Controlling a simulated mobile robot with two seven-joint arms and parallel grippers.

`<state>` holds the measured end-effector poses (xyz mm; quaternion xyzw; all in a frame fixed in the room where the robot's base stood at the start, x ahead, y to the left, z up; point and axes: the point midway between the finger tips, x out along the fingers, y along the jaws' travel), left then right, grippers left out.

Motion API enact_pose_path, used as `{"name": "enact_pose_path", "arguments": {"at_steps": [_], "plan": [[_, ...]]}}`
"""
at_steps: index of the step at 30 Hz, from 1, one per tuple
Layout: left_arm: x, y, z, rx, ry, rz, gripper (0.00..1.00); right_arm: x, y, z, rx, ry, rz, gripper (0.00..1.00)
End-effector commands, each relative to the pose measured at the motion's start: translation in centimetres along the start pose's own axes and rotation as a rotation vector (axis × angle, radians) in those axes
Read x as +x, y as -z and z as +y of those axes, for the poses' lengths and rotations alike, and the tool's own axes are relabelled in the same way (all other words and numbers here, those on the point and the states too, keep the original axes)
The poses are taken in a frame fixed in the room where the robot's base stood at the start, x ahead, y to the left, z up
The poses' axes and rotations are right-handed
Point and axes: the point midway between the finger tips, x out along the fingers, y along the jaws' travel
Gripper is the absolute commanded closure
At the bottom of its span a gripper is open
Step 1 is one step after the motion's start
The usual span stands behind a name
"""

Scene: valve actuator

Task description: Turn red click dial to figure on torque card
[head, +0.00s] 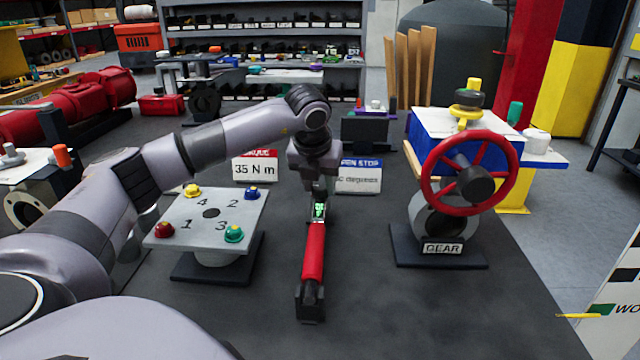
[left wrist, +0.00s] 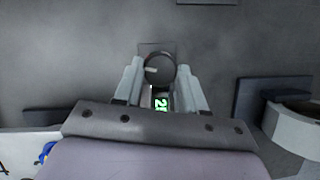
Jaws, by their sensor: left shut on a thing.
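The torque card (head: 254,168) stands behind the valve plate in the head view and reads 35 N m under a red header. A red-bodied tool (head: 313,252) stands on the dark table, with a small lit green display (head: 319,210) near its far end. My left gripper (head: 322,186) is over that far end. In the left wrist view my left gripper (left wrist: 158,78) is shut on a dark round dial (left wrist: 160,68) with a pale pointer mark. The green display (left wrist: 161,103) shows a 2 first; its second digit is unclear. I see no red on the dial. My right gripper is out of view.
A grey plate with numbered coloured bolts (head: 211,213) stands left of the tool. A gear unit with a red handwheel (head: 470,175) stands to the right. An open-stop card (head: 358,177) is behind the tool. The table front right of the tool is clear.

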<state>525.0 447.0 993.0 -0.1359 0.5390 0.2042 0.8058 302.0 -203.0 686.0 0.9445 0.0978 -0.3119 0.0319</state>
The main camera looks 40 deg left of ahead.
Motion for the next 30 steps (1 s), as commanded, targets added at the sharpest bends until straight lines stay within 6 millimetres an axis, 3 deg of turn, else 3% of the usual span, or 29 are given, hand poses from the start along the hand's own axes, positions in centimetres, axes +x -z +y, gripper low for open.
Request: {"name": "enact_pose_path", "arguments": {"at_steps": [14,15,17,26,30], "plan": [[-0.1,-0.1,0.1,0.015,0.008,-0.004,0.90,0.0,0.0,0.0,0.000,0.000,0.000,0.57],[-0.1,-0.1,0.1,0.014,0.008,-0.004,0.54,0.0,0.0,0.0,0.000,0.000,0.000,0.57],[-0.1,-0.1,0.1,0.014,0.008,-0.004,0.34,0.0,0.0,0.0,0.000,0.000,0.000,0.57],[-0.1,-0.1,0.0,0.015,0.008,-0.002,0.34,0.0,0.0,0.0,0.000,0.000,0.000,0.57],[-1.4,-0.1,0.0,0.015,0.010,-0.004,0.34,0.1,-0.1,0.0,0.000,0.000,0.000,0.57]]}}
